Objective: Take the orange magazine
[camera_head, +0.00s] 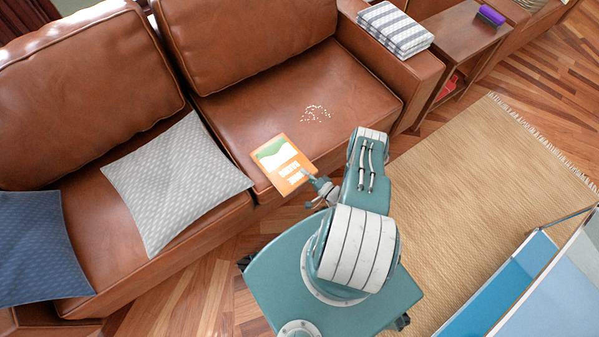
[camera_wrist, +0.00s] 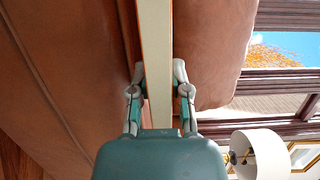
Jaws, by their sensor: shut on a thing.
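The orange magazine (camera_head: 283,163) has a green and white picture and white lettering on its cover. In the head view it is at the front edge of the brown sofa's right seat, with its near corner at my gripper (camera_head: 322,186). In the wrist view the magazine (camera_wrist: 157,60) shows edge-on as a pale strip with orange edges. My gripper (camera_wrist: 159,85) is shut on it, one finger on each side. Whether the magazine still touches the seat cannot be told.
The brown leather sofa (camera_head: 250,105) holds a grey pillow (camera_head: 175,180), a blue pillow (camera_head: 40,250) and scattered crumbs (camera_head: 316,114). A striped folded cloth (camera_head: 395,28) lies on its armrest. A wooden side table (camera_head: 458,35) stands beyond. A tan rug (camera_head: 490,190) lies right; a blue-topped table (camera_head: 510,285) is at lower right.

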